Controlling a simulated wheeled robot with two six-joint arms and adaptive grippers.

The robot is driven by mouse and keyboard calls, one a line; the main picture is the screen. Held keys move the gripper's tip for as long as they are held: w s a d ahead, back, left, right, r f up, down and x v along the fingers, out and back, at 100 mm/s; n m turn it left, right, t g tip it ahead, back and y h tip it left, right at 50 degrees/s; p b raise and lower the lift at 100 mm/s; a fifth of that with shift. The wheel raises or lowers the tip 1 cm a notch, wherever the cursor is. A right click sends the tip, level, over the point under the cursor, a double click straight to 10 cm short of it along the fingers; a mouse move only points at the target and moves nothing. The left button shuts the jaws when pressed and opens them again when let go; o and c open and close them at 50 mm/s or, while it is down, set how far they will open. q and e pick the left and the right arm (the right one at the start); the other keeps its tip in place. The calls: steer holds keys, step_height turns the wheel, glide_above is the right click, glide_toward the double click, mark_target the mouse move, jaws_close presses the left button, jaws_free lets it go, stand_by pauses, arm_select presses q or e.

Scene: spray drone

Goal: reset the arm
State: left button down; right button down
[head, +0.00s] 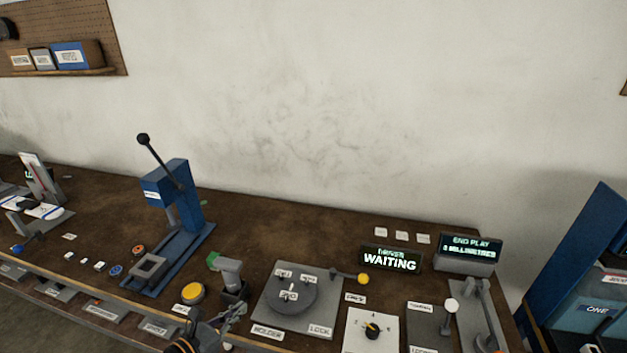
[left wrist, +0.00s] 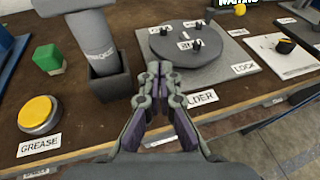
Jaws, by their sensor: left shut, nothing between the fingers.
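My left gripper (head: 226,317) shows at the bottom of the head view, at the front edge of the workbench. It also shows in the left wrist view (left wrist: 158,72), with its two fingers together and nothing between them. Its tips point toward the round dark holder disc (left wrist: 188,42), in front of the grey base plate. A grey tool in a dark stand (left wrist: 110,82) is just left of the fingers. My right gripper is not in either view.
The yellow grease button (head: 193,293) and a green block (left wrist: 47,58) lie to the left. A blue lever press (head: 174,190) stands further left. The holder plate (head: 265,315), a knob panel (head: 372,328) and display screens (head: 391,260) are to the right. Bare bench lies behind.

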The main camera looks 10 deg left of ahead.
arm_select(q)
steer(key=s+a+r+n+g+y, duration=0.15)
steer(key=a+n+y, duration=0.3)
steer(key=n, duration=0.75)
steer(key=a+r+n+y, duration=0.25)
steer(key=n+y, duration=0.35)
steer(key=n, duration=0.6)
steer(key=s+d+f+n+g+h, duration=0.65)
steer(key=s+d+n+g, duration=0.35)
steer(key=d+n, duration=0.35)
steer(key=s+a+f+n, duration=0.1)
steer(key=s+a+f, duration=0.1)
steer(key=f, duration=1.2)
steer(key=s+a+f, duration=0.1)
steer(key=a+f, duration=0.1)
steer(key=f, duration=1.2)
steer(key=s+f+g, duration=0.1)
steer(key=s+f, duration=1.4)
steer(key=s, duration=0.3)
steer(key=shift+s+a+f+y, duration=0.2)
steer(key=shift+s+a+y, duration=0.05)
steer(key=shift+a+y, duration=0.2)
